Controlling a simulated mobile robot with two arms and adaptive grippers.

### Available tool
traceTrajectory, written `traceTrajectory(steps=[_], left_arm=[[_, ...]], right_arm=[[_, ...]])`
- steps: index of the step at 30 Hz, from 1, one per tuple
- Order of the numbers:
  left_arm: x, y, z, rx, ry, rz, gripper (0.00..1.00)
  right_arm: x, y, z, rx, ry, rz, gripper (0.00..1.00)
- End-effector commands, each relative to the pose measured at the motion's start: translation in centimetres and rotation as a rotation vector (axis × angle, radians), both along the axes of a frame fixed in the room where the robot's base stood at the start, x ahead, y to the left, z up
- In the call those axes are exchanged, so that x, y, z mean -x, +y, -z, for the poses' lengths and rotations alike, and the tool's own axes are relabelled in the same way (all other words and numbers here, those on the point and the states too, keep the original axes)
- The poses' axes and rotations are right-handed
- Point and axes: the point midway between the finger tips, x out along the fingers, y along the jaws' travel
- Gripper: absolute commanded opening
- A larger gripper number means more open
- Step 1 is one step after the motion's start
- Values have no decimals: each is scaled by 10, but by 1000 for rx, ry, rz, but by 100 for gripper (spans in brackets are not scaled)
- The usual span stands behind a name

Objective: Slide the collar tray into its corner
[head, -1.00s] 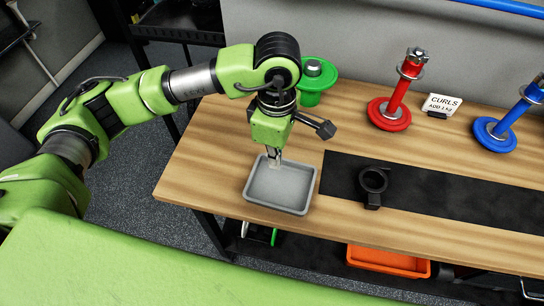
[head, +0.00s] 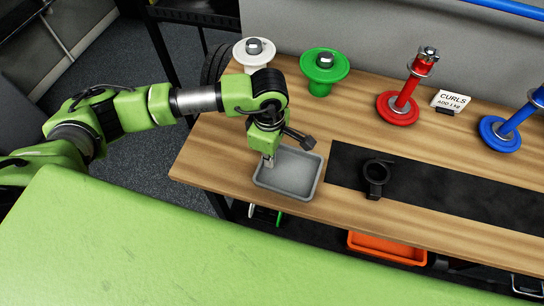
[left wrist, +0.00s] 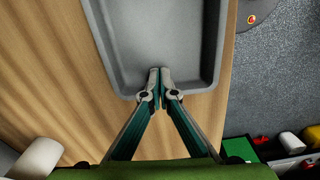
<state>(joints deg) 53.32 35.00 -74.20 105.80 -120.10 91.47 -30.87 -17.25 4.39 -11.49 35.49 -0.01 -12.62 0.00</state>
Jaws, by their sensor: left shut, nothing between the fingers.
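The grey collar tray (head: 290,172) lies flat and looks empty near the left end of the wooden bench top (head: 215,165). Its right side is close to the black mat. My left gripper (head: 268,162) is shut and empty, pointing down at the tray's left side. In the left wrist view the closed fingertips (left wrist: 159,72) overlap the rim of the tray (left wrist: 205,82); I cannot tell whether they touch it. A black ring-shaped collar (head: 376,180) lies on the mat, right of the tray. My right gripper is not in view.
The black mat (head: 440,190) runs along the bench. White (head: 254,60), green (head: 324,68), red (head: 398,108) and blue (head: 500,133) weight stands line the back. A CURLS sign (head: 452,101) stands between red and blue. An orange bin (head: 386,247) is below.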

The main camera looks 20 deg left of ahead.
Motion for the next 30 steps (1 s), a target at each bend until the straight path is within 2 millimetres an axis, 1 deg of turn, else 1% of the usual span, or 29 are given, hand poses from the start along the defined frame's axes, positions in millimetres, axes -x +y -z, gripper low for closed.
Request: traceTrajectory(steps=[4,7,11,12,21,25,27,30], left_arm=[[-1,3,1,-1,0,-1,0],[-3,17,5,-3,-1,-6,0],[-7,52,9,-5,-3,-9,0],[-9,64,9,-5,-4,-9,0],[-19,148,8,-4,-1,-9,0],[-22,175,5,-2,0,-6,0],[-23,184,3,-2,0,-3,0],[-23,190,1,0,1,-1,0]], right_arm=[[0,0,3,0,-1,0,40],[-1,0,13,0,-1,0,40],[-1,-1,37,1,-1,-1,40],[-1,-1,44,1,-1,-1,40],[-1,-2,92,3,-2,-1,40],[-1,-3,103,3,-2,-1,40],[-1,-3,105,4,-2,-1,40],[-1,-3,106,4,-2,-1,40]])
